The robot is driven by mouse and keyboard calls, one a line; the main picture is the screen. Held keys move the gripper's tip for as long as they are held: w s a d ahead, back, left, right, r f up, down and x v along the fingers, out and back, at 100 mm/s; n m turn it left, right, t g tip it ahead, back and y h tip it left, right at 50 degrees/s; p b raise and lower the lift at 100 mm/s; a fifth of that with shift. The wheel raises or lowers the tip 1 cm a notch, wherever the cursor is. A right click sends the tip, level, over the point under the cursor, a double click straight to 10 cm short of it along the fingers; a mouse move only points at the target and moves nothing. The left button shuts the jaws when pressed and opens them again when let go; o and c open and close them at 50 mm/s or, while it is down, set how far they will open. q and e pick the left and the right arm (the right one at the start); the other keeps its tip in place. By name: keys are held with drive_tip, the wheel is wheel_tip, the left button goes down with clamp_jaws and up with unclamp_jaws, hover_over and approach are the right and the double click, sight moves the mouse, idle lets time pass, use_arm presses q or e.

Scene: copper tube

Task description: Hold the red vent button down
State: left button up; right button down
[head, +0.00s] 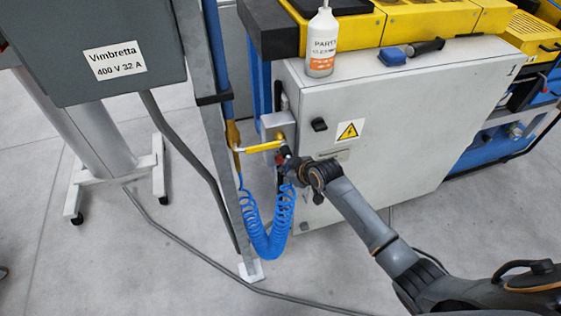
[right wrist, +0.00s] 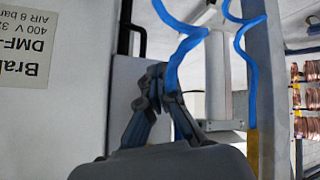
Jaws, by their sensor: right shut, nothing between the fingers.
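My right gripper (head: 284,158) reaches in from the lower right to the left side of the grey cabinet, just below a grey box (head: 278,125) with a yellow lever handle (head: 262,147). The right wrist view also shows this gripper (right wrist: 156,78), with its fingers closed together and nothing held between them. The red vent button does not show clearly in either view. The gripper covers the area under the lever, so I cannot tell whether it touches the button. My left gripper is not in view.
A blue coiled hose (head: 265,240) hangs beside the gripper; it passes close to the fingers in the right wrist view (right wrist: 180,55). A metal post (head: 215,130) stands left of the cabinet (head: 400,125). A white bottle (head: 321,45) stands on the cabinet. Floor in front is mostly clear.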

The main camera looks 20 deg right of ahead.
drive_tip(key=shift+w+r, duration=0.1)
drive_tip(key=shift+w, duration=0.2)
